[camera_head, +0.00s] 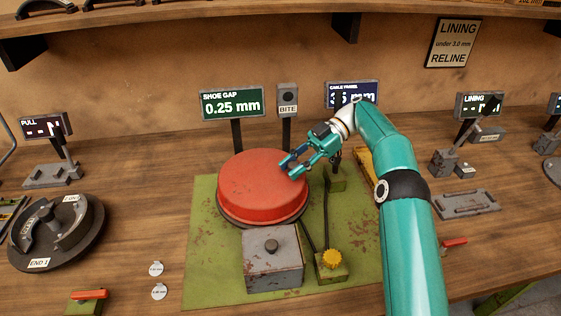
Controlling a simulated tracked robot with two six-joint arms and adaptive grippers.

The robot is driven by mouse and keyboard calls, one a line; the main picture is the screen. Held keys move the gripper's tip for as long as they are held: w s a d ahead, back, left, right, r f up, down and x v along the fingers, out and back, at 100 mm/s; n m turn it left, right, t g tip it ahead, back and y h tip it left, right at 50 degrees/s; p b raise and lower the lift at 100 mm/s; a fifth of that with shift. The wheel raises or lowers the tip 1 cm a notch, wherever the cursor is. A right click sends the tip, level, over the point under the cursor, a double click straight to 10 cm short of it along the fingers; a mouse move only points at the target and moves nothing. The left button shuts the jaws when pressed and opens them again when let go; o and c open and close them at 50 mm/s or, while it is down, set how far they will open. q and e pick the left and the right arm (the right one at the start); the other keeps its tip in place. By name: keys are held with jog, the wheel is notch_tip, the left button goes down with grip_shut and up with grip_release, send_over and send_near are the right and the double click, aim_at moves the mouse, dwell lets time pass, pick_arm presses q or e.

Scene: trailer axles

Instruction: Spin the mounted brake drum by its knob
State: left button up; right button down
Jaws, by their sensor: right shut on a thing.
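The red brake drum (258,182) lies flat on its mount on the green plate, in the middle of the head view. My right arm comes in from the right and reaches over the drum's right side. My right gripper (290,169) is shut at the top face near the drum's right edge. It is shut on the drum's knob, which its fingers mostly hide. My left gripper is not in view.
Behind stand a "SHOE GAP 0.25 mm" display (232,103) and a "BITE" post (287,101). A brake shoe assembly (57,232) lies at left.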

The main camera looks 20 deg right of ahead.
dwell(0.4)
jog(key=c, duration=0.9)
grip_release()
jog(key=shift+w, duration=0.1)
jog(key=shift+o, duration=0.2)
